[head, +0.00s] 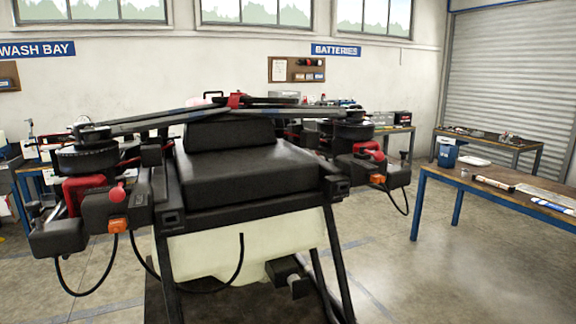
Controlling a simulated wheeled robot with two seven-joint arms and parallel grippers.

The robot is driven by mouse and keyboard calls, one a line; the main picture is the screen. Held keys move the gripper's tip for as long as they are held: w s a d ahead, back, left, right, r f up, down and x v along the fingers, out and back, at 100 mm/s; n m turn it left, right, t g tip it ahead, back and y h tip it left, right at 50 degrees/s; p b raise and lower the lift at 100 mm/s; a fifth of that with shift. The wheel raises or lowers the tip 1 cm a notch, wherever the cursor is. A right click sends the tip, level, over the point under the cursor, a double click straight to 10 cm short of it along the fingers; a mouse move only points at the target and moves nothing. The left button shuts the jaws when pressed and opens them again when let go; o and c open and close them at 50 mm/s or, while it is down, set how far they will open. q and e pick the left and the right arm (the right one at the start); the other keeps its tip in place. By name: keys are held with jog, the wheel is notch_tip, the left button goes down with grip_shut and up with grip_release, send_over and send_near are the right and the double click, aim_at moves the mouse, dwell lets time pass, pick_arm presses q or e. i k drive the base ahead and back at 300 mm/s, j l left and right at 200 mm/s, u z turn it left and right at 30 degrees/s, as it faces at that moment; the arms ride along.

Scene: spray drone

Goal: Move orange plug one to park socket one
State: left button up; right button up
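A large black spray drone (250,172) with a pale tank (235,248) stands in front of me. One orange plug (118,225) sits in the underside of a black housing at the drone's left; a black cable hangs from it in a loop. Another orange plug (377,179) sits on the right housing, also with a hanging cable. I see no label telling which is plug one. I cannot make out which part is park socket one. Both housings carry a red knob, left (117,192) and right (373,153). Neither gripper is in view.
A wooden table with blue legs (450,182) stands at the right, with tools and papers on it. A blue container (447,154) is behind it. Workbenches line the back wall. Open concrete floor (440,275) lies at the lower right.

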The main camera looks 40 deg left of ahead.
aim_at(377, 178)
jog(key=i+j+u, duration=0.1)
jog(key=u, duration=0.3)
jog(key=i+u, duration=0.5)
jog(key=u, duration=0.3)
jog(key=i+u, duration=0.2)
jog(key=u, duration=0.2)
